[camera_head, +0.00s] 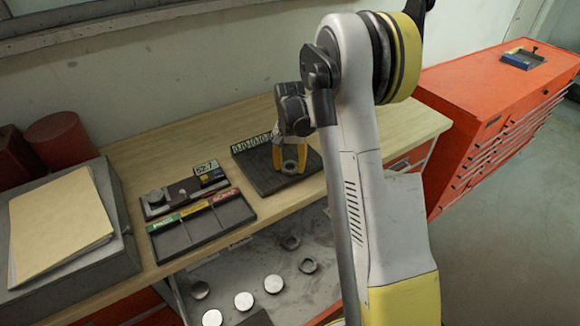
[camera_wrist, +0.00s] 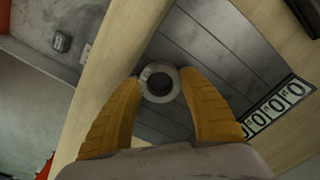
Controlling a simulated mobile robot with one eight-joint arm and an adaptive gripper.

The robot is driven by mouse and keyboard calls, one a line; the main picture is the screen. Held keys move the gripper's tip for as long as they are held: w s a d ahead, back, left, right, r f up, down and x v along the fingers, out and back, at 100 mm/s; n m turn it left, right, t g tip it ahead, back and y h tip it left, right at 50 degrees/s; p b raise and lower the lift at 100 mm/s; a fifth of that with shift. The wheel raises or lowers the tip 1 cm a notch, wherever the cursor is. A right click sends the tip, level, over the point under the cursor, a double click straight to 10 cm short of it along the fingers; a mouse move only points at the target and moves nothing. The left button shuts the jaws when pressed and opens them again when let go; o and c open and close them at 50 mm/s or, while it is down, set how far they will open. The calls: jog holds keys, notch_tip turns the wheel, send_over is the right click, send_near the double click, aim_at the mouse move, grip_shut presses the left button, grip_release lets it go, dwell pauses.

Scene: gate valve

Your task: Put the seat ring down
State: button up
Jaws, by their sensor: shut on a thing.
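My gripper (camera_head: 289,164) has its two yellow fingers shut on the seat ring (camera_head: 289,168), a small grey metal ring. In the wrist view the seat ring (camera_wrist: 160,83) sits between the fingertips (camera_wrist: 160,88), with a dark round opening. It is over the dark grooved tray (camera_head: 262,180), which carries a strip of number labels (camera_wrist: 272,107) along one edge. I cannot tell whether the ring touches the tray.
Left on the wooden bench are a dark tray with coloured labels (camera_head: 212,222), a small fixture (camera_head: 158,203) and a grey box with a folder (camera_head: 60,220). Below, an open drawer (camera_head: 255,275) holds several rings and pale discs. A red cabinet (camera_head: 480,95) stands right.

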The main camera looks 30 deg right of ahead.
aim_at(290, 166)
jog(key=o, duration=1.3)
jog(key=shift+f, duration=0.1)
notch_tip(290, 166, up, 12)
jog(key=p, duration=0.2)
jog(key=s+a+r+n+t, duration=0.2)
jog(key=s+a+r, duration=0.35)
jog(key=r, duration=0.25)
jog(key=s+a+n+t, duration=0.2)
jog(key=s+a, duration=0.4)
jog(key=s, duration=0.3)
jog(key=s+a+r+n+t, duration=0.1)
jog(key=s+a+n+t, duration=0.2)
jog(key=s+a, duration=0.3)
jog(key=shift+s+r+n, duration=0.2)
jog(key=shift+s+n, duration=0.6)
jog(key=shift+s, duration=0.95)
